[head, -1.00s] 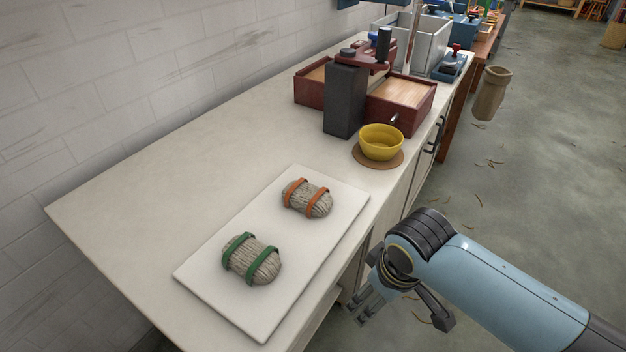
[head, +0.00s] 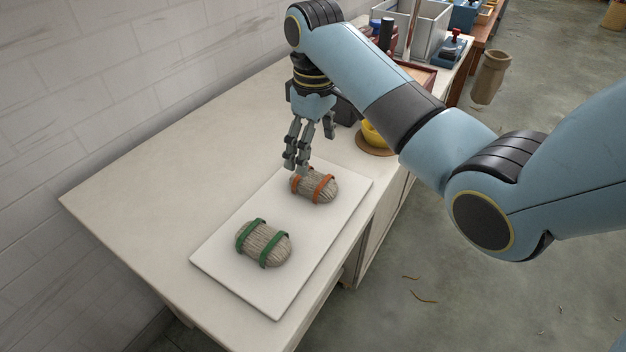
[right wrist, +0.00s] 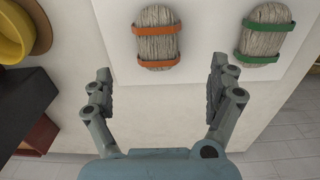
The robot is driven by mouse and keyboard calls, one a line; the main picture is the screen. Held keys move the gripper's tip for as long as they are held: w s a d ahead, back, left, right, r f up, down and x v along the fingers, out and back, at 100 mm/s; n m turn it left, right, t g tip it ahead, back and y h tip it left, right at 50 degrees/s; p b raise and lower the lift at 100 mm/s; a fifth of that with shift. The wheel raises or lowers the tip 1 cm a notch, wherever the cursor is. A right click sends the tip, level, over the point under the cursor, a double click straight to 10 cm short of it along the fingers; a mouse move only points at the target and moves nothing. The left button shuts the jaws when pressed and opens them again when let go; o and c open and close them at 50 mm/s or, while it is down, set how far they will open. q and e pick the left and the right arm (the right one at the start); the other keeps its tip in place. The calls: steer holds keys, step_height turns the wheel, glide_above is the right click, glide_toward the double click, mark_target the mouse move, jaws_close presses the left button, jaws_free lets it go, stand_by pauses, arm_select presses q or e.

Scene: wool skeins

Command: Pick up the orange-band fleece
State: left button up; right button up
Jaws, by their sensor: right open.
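The orange-band fleece (head: 316,186) is a grey wool skein with two orange bands, lying on a white board (head: 219,252) on the counter. A similar skein with green bands (head: 264,243) lies nearer on the same board. My right gripper (head: 310,152) is above the far end of the board, by the orange-band fleece, fingers pointing down. In the right wrist view its fingers (right wrist: 160,95) are spread and empty, and the orange-band fleece (right wrist: 157,39) lies ahead between their lines, not between the pads. The green-band skein (right wrist: 265,33) is to its right. My left gripper is not in view.
A yellow bowl (head: 371,134) on a round brown mat (head: 371,147) stands beyond the board, partly hidden by my right arm. A dark block and a red-brown box show behind the arm. The counter left of the board is clear.

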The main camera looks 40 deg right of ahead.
mark_target(313, 178)
steer(key=shift+w+r, duration=0.5)
step_height(313, 178, down, 5)
steer(key=shift+f, duration=0.1)
steer(key=f, duration=0.5)
steer(key=shift+s+d, duration=0.15)
steer(key=shift+s, duration=0.05)
steer(key=shift+c, duration=0.3)
steer(key=c, duration=1.1)
